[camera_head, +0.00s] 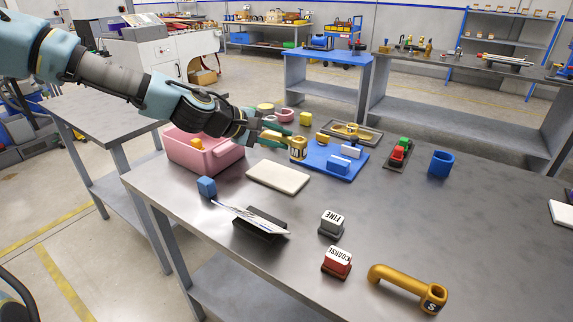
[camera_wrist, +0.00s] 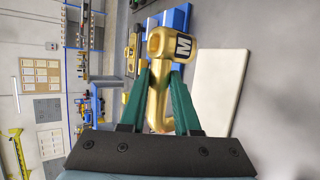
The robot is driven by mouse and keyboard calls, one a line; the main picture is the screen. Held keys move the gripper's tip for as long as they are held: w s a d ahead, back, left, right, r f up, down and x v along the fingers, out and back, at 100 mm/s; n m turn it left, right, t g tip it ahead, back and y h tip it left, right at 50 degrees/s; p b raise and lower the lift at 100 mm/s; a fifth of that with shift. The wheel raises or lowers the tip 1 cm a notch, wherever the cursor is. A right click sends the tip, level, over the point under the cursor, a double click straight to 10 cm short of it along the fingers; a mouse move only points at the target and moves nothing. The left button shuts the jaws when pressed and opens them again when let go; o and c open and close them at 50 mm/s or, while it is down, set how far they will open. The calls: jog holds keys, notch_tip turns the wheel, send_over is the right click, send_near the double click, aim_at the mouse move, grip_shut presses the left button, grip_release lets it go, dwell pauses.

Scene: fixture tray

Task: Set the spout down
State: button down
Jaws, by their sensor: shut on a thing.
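My gripper (camera_head: 284,139) is shut on a gold spout (camera_head: 298,150) marked M. In the wrist view the green fingers of my gripper (camera_wrist: 162,88) clasp the pipe of this spout (camera_wrist: 158,50), its M-marked end pointing away from me. The spout is over or beside the left edge of the blue fixture board (camera_head: 323,168); I cannot tell whether it touches anything. Another gold spout (camera_head: 400,285), marked S, lies at the front right of the table. A further gold part (camera_head: 348,130) lies in the grey tray (camera_head: 371,136) behind the board.
A pink bin (camera_head: 225,157) and cream pad (camera_head: 278,177) are near my gripper. The right front tabletop has free room.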

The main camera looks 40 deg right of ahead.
jog(key=shift+f+p, duration=0.8)
jog(key=shift+f, duration=2.95)
jog(key=c, duration=0.6)
grip_release()
jog(key=shift+f, duration=0.1)
jog(key=shift+c, duration=0.2)
jog(key=p+v, duration=0.2)
jog(key=v, duration=1)
jog(key=shift+p, duration=0.35)
jog(key=shift+a, duration=0.1)
